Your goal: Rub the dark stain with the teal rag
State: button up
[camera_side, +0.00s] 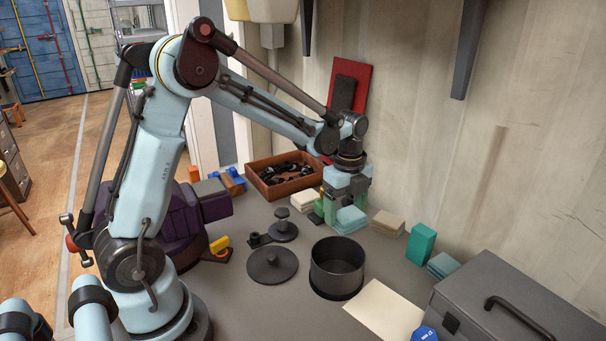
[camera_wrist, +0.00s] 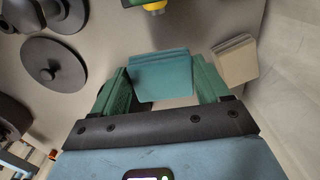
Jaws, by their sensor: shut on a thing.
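The teal rag (camera_side: 350,220) is a folded, layered cloth at my gripper, low over the grey bench. My gripper (camera_side: 335,207) has green fingers and points down. In the wrist view the rag (camera_wrist: 160,72) sits between the two fingers of my gripper (camera_wrist: 163,80), which is shut on it. I cannot tell whether the rag touches the bench. I cannot make out the dark stain in either view; it may be hidden by the rag, my gripper or other things.
Beige cloths (camera_side: 388,223) lie right of the rag. A teal block (camera_side: 420,243) and another teal cloth stack (camera_side: 442,265) stand farther right. A black pot (camera_side: 337,268) and lid (camera_side: 272,267) are in front. A wooden tray (camera_side: 262,180) is behind left; the wall is close behind.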

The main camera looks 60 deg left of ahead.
jog(key=shift+r, duration=2)
